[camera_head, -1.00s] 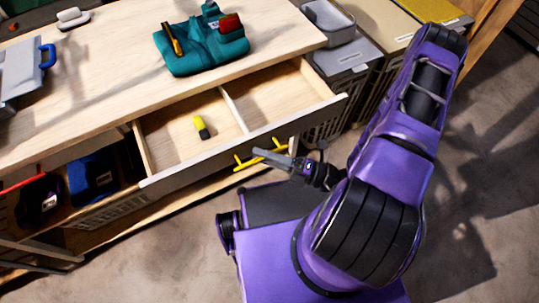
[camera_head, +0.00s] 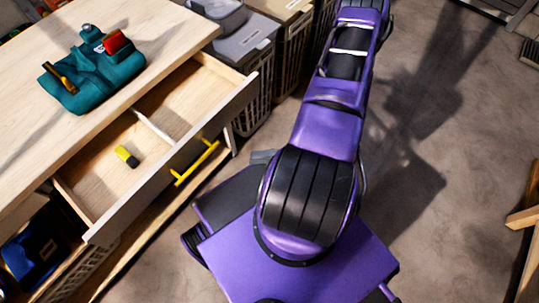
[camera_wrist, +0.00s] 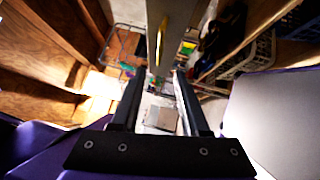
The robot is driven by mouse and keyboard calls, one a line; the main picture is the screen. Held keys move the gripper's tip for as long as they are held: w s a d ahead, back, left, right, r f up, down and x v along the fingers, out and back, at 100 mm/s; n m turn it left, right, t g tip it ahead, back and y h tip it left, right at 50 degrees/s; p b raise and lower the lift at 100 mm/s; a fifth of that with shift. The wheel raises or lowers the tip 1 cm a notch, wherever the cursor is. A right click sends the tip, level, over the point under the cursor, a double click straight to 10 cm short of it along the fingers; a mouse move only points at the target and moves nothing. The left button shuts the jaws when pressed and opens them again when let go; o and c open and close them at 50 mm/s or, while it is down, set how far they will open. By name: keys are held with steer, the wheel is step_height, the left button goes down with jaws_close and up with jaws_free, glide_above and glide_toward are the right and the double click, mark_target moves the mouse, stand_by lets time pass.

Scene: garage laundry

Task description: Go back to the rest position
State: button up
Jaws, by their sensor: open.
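My gripper (camera_wrist: 158,75) is open, with its two dark fingers apart and nothing seen between them in the wrist view. In the head view it is mostly hidden behind my purple arm; only a grey bit (camera_head: 262,156) shows, right of the drawer handle and apart from it. The drawer (camera_head: 180,165) stands pulled out from the workbench, with a yellow bar handle (camera_head: 197,163) on its front. The handle also shows in the wrist view (camera_wrist: 159,45), beyond the fingertips.
A yellow and black object (camera_head: 126,156) lies in the drawer's nearer compartment. A teal tool bag (camera_head: 93,75) sits on the workbench top (camera_head: 60,35). Lidded bins (camera_head: 245,45) stand beyond the drawer. Open floor (camera_head: 440,150) lies right of my arm; a wooden frame (camera_head: 525,220) stands far right.

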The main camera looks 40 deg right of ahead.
steer(key=shift+v, duration=1.1)
